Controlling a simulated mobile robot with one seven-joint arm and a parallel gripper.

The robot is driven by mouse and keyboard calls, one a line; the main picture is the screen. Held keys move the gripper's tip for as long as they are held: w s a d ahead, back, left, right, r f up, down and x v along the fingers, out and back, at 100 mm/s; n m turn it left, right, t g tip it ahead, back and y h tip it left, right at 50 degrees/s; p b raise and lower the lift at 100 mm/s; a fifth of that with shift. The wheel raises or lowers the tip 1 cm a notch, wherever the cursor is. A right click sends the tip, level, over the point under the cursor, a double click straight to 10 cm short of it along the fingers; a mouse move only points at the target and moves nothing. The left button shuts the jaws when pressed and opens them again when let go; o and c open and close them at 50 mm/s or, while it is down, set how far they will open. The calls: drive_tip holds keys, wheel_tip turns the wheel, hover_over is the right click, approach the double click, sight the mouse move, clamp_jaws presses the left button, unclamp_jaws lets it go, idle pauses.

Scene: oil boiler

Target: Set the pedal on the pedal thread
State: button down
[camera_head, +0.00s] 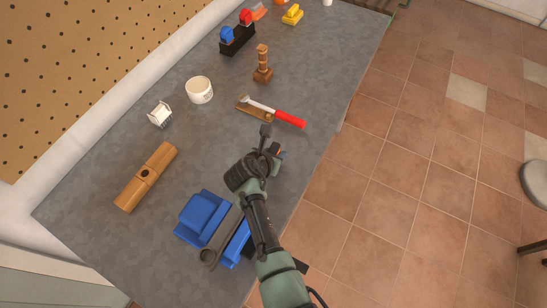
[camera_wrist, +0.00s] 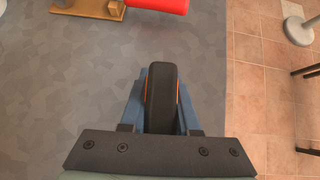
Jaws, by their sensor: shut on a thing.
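My gripper (camera_head: 279,153) is above the table near its floor-side edge, and my arm partly hides it in the head view. In the wrist view its blue fingers (camera_wrist: 162,112) are shut on the black pedal (camera_wrist: 161,88), with thin orange strips along its sides. The pedal points up in that view, clear of other things. In the head view a blue vise (camera_head: 200,213) stands on the near part of the table, beside my arm. A dark grey crank arm (camera_head: 222,235) lies in the vise, with a round end (camera_head: 208,257). I cannot make out the pedal thread clearly.
A red-handled hammer (camera_head: 288,118) rests on a wooden holder beyond my gripper. The grey tabletop (camera_head: 203,140) between is clear.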

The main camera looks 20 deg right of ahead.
drive_tip(key=shift+r, duration=0.15)
wheel_tip(320, 180, up, 10)
drive_tip(key=shift+f, duration=0.1)
idle(0.4)
drive_tip(key=shift+p, duration=0.3)
drive_tip(key=shift+s+a+r+p, duration=0.2)
drive_tip(key=shift+a+p, duration=0.1)
drive_tip(key=shift+p, duration=0.15)
drive_tip(key=s+a+r+m+g+p, duration=0.1)
drive_tip(key=s+a+r+p, duration=0.2)
drive_tip(key=s+a+p, duration=0.4)
drive_tip(key=s+a+r+m+g+h+p, duration=0.1)
drive_tip(key=s+a+r+m+p, duration=0.1)
drive_tip(key=s+a+p, duration=0.4)
drive_tip(key=shift+s+a+r+p, duration=0.35)
drive_tip(key=shift+s+a+r, duration=0.5)
drive_tip(key=shift+s+a, duration=2.8)
drive_tip(key=shift+w+a, duration=0.9)
